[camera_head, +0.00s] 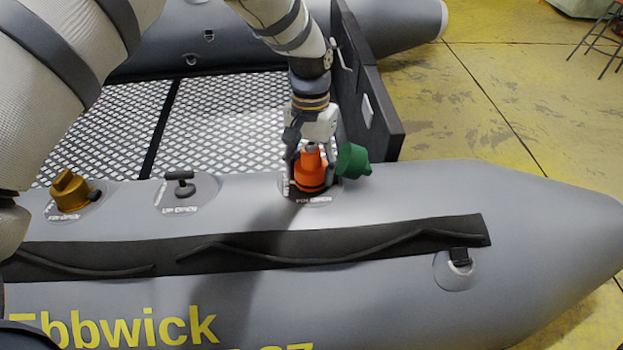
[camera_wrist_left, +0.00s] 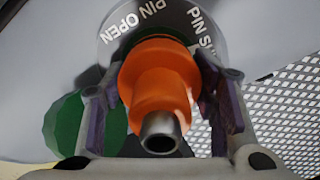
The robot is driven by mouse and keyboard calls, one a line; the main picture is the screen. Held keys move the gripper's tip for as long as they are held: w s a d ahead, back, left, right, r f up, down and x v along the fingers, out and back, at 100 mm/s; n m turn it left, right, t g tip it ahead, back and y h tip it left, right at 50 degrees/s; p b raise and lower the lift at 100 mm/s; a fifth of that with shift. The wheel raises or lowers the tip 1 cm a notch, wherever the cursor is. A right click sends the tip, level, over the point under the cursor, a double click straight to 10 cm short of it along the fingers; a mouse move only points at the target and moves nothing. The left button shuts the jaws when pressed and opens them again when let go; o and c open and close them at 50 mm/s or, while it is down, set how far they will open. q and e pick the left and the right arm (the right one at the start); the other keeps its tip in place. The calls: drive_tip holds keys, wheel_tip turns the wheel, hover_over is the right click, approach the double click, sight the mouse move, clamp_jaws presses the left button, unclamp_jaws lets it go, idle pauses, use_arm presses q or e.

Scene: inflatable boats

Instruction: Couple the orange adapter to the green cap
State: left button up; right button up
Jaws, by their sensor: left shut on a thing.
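The orange adapter (camera_head: 311,170) stands upright at a round valve patch on the grey boat tube, its grey metal spout pointing up. My left gripper (camera_head: 312,178) comes down from above and is shut around it. In the left wrist view the adapter (camera_wrist_left: 158,85) sits between the two fingers of my left gripper (camera_wrist_left: 160,95), over the patch marked "PIN OPEN". The green cap (camera_head: 352,161) hangs tilted just right of the adapter. In the left wrist view the green cap (camera_wrist_left: 80,127) is partly behind a finger. My right gripper is not in view.
A brown-gold cap (camera_head: 70,190) sits on the tube at the left, and a dark T-shaped fitting (camera_head: 181,184) is between it and the adapter. A dark board (camera_head: 375,110) rises behind the green cap. The tube to the right is clear.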

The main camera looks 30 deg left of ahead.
use_arm(q)
drive_tip(key=m+p, duration=0.1)
drive_tip(key=m, duration=0.2)
drive_tip(key=shift+r, duration=0.1)
drive_tip(key=shift+m, duration=0.5)
drive_tip(key=m, duration=0.2)
drive_tip(key=shift+m, duration=1.1)
drive_tip(key=m, duration=0.4)
drive_tip(key=shift+p, duration=0.3)
drive_tip(key=o, duration=1.3)
drive_tip(key=shift+c, duration=0.2)
